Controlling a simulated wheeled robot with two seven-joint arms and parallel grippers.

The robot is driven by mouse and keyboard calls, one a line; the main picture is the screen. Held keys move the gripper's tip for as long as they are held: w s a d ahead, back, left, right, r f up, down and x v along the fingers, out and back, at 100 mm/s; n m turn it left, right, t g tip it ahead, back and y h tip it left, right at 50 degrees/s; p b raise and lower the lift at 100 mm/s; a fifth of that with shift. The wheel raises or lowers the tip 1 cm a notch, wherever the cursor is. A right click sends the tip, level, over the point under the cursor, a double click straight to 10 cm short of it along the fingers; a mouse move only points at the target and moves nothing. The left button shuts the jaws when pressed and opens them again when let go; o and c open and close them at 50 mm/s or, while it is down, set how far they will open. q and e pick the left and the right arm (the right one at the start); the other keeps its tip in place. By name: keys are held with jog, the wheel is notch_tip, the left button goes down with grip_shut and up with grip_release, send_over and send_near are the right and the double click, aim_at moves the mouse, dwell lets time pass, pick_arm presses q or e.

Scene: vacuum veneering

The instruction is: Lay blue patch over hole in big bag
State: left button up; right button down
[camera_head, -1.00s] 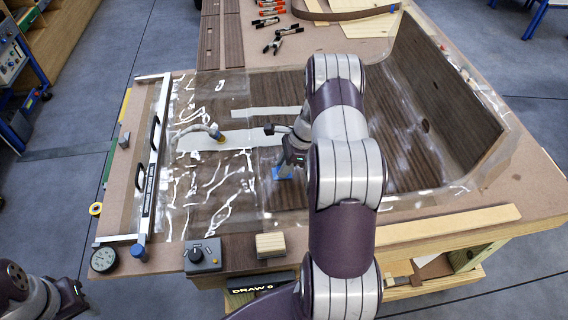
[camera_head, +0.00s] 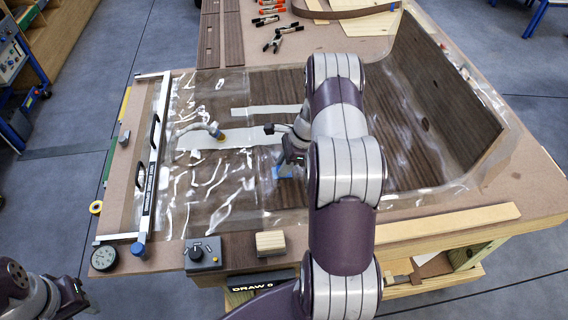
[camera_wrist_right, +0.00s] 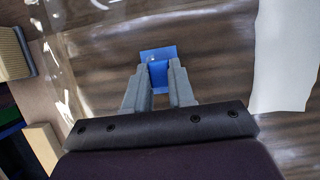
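The blue patch (camera_head: 283,172) is at the clear big bag (camera_head: 222,205), over the dark wood veneer inside. In the right wrist view the patch (camera_wrist_right: 157,53) shows as a small blue square with a pale spot on it. My right gripper (camera_wrist_right: 160,66) points down at the patch, its fingers closed on either side of a blue part that fills the gap. In the head view the right gripper (camera_head: 287,166) is partly hidden by my arm. I cannot make out the hole clearly. Only links of my left arm show at the lower left.
A metal sealing bar (camera_head: 152,165) runs along the bag's left edge. A control box (camera_head: 203,255), wooden block (camera_head: 270,244) and gauge (camera_head: 104,259) line the front. A curved panel (camera_head: 440,95) rises at right.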

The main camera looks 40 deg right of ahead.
jog(key=c, duration=0.9)
grip_release()
jog(key=b+v, duration=0.1)
jog(key=v, duration=1.1)
jog(key=shift+d+r, duration=0.15)
jog(key=shift+r, duration=0.2)
jog(key=shift+s+f, duration=0.1)
jog(key=shift+s, duration=0.05)
